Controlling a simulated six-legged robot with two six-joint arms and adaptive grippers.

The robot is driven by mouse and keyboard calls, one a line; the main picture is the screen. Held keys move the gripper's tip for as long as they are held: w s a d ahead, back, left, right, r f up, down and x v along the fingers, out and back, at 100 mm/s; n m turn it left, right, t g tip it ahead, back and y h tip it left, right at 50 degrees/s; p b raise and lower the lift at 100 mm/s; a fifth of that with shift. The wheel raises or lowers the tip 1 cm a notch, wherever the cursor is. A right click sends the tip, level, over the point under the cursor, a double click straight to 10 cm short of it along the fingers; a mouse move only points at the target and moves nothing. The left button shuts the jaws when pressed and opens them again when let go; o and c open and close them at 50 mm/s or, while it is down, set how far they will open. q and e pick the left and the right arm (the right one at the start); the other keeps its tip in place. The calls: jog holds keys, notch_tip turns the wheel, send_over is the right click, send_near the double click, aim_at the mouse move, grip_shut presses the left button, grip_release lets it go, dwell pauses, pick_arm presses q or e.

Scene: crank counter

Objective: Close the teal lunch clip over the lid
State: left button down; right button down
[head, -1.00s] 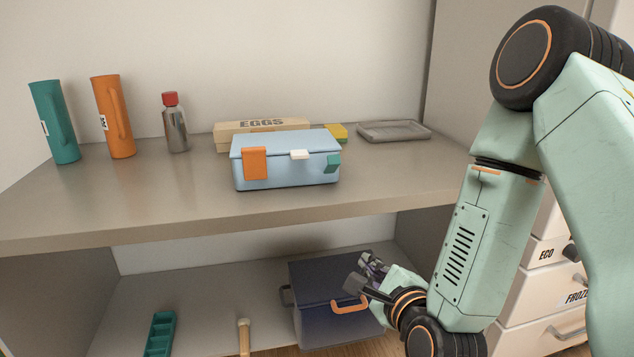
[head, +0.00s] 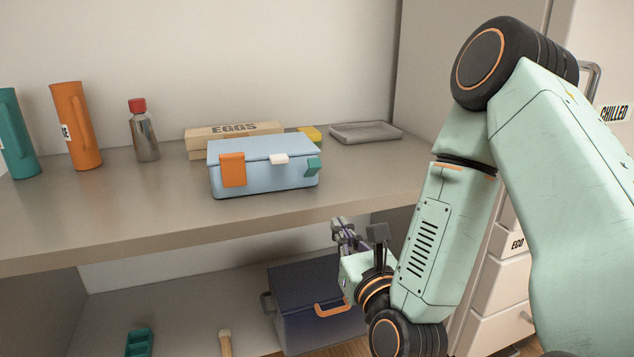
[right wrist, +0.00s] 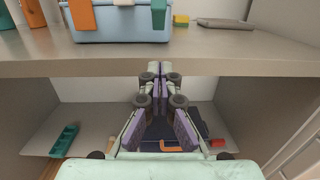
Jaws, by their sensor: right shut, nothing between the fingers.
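The light blue lunch box (head: 262,179) stands on the upper shelf with its lid down. Its teal clip (head: 313,167) sticks out at a slant from the right end of the front; it also shows in the right wrist view (right wrist: 158,14). An orange clip (head: 232,170) lies over the lid edge at left, and a white clip (head: 279,159) juts out at the middle. My right gripper (head: 339,224) is shut and empty, below and in front of the shelf edge, apart from the box. Its fingers (right wrist: 159,78) point toward the shelf. My left gripper is not in view.
An egg carton (head: 236,133), a yellow item (head: 310,133) and a grey tray (head: 366,132) are behind the box. A steel bottle (head: 145,136) and an orange flask (head: 76,126) stand left. A dark blue box (head: 303,300) is on the lower shelf. The shelf front (head: 180,238) is clear.

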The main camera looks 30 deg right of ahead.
jog(key=shift+s+r, duration=0.15)
jog(key=b, duration=0.3)
send_near(314, 171)
jog(key=w+f, duration=0.3)
jog(key=shift+d, duration=0.4)
jog(key=shift+w+d+r, duration=0.15)
jog(key=shift+w+r, duration=0.4)
jog(key=shift+r, duration=0.05)
jog(key=shift+w+d+r, duration=0.2)
jog(key=shift+w+r, duration=0.35)
jog(key=shift+r, duration=0.05)
jog(key=shift+w+r, duration=0.25)
jog(key=shift+r, duration=0.1)
jog(key=shift+w+d, duration=0.1)
jog(key=shift+w, duration=0.05)
jog(key=shift+r, duration=0.1)
